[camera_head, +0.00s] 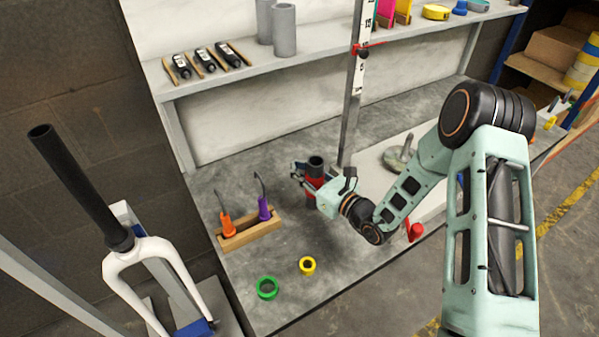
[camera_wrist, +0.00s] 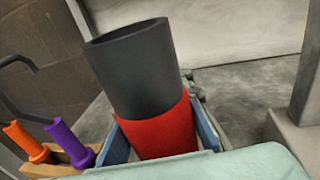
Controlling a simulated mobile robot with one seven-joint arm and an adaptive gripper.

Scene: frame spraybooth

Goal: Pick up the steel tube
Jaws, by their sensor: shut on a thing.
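The steel tube is a dark grey, hollow, open-ended tube with a red band around it. In the head view the tube (camera_head: 316,163) stands near the middle of the grey workbench, partly hidden by my gripper. In the wrist view the tube (camera_wrist: 138,75) fills the middle, slightly tilted in the picture, with its open end up. My gripper (camera_head: 315,184) is shut on it. In the wrist view the gripper's blue fingers (camera_wrist: 160,140) lie on both sides of the red band. I cannot tell whether the tube's lower end touches the bench.
A wooden rack (camera_head: 250,231) with orange-handled and purple-handled hooked tools stands left of my gripper. A green ring (camera_head: 267,288) and a yellow ring (camera_head: 307,265) lie in front. A vertical ruled post (camera_head: 352,110) rises close behind. Grey cylinders (camera_head: 284,30) stand on the shelf above.

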